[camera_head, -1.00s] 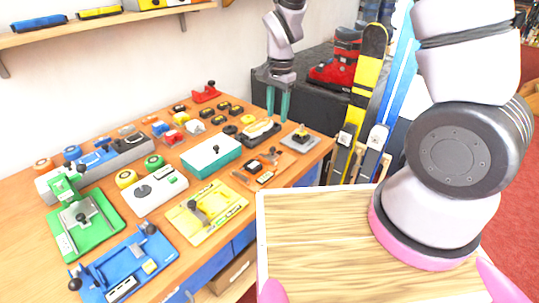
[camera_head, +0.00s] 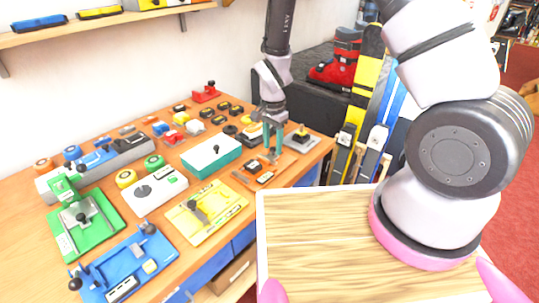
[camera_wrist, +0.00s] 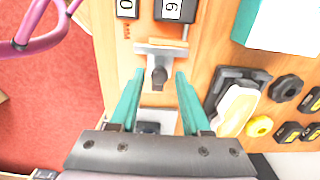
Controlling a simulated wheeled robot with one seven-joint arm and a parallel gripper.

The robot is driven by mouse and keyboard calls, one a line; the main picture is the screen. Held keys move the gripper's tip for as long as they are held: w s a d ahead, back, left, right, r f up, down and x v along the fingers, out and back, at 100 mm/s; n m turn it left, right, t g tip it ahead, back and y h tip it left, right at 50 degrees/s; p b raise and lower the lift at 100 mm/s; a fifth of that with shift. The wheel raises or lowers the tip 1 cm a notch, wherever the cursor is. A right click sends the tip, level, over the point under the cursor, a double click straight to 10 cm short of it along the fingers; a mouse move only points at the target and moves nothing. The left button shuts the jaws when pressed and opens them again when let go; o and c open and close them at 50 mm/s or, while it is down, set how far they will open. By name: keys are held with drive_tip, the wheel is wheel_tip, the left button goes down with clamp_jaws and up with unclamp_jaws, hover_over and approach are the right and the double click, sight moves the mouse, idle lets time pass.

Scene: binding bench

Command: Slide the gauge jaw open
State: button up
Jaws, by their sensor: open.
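My gripper (camera_head: 273,158) points down at the right part of the bench, its two green fingers apart. In the wrist view my gripper (camera_wrist: 159,74) has its fingertips on either side of a dark upright knob (camera_wrist: 158,76). The knob stands on a grey metal crosspiece (camera_wrist: 162,50), which looks like the gauge jaw. A visible gap remains between the knob and each finger. Dark blocks with white number windows (camera_wrist: 175,10) lie just beyond the crosspiece. In the head view my fingers partly hide this spot.
A teal box (camera_head: 211,153) with a white lid stands left of my gripper. A grey plate with a black block (camera_head: 300,138) sits to its right. A yellow fixture (camera_head: 206,211), a white device (camera_head: 155,189) and several small black pieces crowd the bench (camera_head: 130,219).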

drive_tip(key=shift+f, duration=0.25)
idle(0.4)
clamp_jaws()
